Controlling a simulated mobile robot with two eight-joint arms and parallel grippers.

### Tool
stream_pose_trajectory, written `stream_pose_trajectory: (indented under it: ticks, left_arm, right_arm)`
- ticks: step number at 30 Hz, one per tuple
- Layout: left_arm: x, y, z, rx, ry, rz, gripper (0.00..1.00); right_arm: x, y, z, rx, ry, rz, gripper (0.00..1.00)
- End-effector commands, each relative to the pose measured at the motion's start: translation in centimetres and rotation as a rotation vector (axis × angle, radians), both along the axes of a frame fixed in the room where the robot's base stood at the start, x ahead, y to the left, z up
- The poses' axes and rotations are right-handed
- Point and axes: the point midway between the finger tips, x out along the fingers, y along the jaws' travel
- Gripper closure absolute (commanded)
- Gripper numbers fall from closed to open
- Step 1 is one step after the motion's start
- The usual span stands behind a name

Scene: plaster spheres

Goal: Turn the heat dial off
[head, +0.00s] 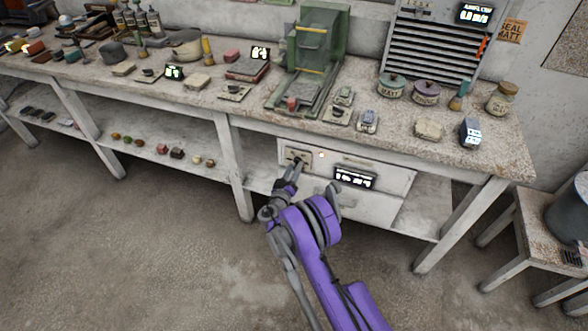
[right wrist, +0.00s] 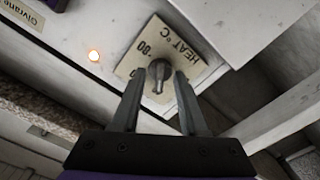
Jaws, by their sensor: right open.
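The heat dial is a dark grey knob (right wrist: 158,76) on a cream plate (right wrist: 132,66) marked "HEAT °C". The plate also shows on the front of the white cabinet under the bench, at its left end (head: 298,157). My right gripper (right wrist: 159,74) is open, with one finger on each side of the knob; I cannot tell whether either finger touches it. In the head view my right gripper (head: 296,167) reaches up to the plate and partly covers it. My left gripper is in neither view.
A lit display (head: 355,178) is on the cabinet front (head: 391,185) to the right. The workbench (head: 230,117) above holds several tools and jars. A bench leg (head: 238,170) stands left of my gripper.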

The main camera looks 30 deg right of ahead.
Motion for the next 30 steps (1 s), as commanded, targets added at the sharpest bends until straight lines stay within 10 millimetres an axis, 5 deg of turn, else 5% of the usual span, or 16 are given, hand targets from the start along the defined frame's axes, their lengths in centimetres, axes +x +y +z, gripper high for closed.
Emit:
stream_pose_trajectory:
  ticks: [9, 17, 30]
  left_arm:
    - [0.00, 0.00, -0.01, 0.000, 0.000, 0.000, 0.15]
    - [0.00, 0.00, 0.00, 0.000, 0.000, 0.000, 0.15]
    - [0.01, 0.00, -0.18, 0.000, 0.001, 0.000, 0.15]
  right_arm:
    - [0.18, -0.24, 0.00, 0.000, 0.000, 0.000, 0.56]
    - [0.18, -0.21, 0.00, 0.000, 0.000, 0.001, 1.00]
    - [0.17, -0.19, -0.04, -0.010, 0.013, 0.001, 1.00]
